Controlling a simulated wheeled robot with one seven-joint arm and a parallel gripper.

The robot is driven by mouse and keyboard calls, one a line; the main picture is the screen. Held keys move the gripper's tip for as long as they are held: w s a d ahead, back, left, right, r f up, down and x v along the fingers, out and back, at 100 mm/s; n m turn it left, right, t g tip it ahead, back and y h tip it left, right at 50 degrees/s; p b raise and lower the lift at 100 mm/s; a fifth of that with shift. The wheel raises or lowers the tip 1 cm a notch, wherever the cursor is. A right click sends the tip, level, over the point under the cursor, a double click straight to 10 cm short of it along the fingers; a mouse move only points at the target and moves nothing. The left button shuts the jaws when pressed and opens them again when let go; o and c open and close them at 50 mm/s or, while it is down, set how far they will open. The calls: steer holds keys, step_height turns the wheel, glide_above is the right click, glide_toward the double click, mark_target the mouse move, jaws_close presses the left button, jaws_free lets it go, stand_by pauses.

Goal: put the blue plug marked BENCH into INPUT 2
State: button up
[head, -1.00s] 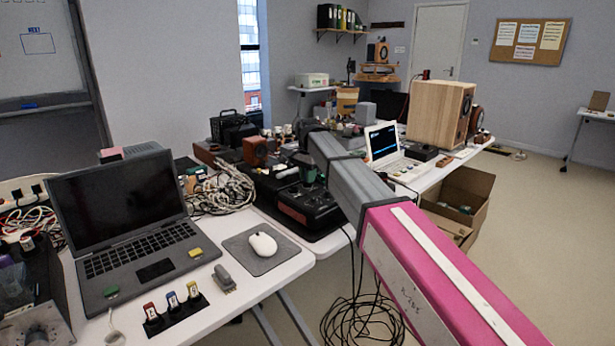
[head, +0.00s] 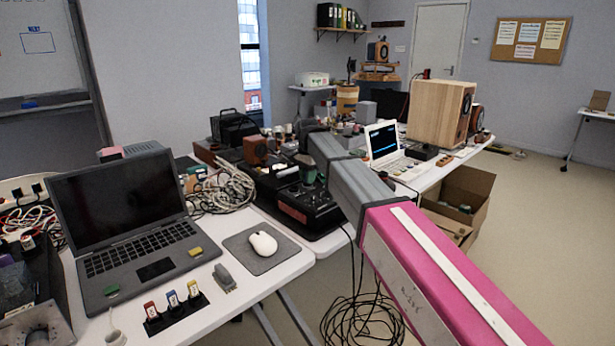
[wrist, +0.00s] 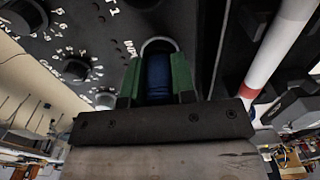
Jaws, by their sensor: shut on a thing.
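My gripper (wrist: 157,88) is shut on a blue plug (wrist: 158,76), which sits between its green fingers in the wrist view. The plug's far end is at a light ring-shaped socket rim (wrist: 159,43) on a black panel (wrist: 100,22). I cannot tell how far it is inside. White lettering beginning "INP" is beside the ring; the rest is hidden. The BENCH mark does not show. In the head view my arm reaches over the black mixer-like unit (head: 310,207), and the plug cannot be made out.
The panel has several black knobs (wrist: 75,69). A white rod with a red band (wrist: 276,48) is close on the right. In the head view, a black holder (head: 178,312) with red, blue and yellow tagged pieces, a laptop (head: 125,215) and a mouse (head: 263,243) are left.

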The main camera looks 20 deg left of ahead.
steer(key=o, duration=1)
steer(key=shift+r, duration=0.15)
step_height(320, 180, up, 10)
steer(key=shift+r, duration=0.25)
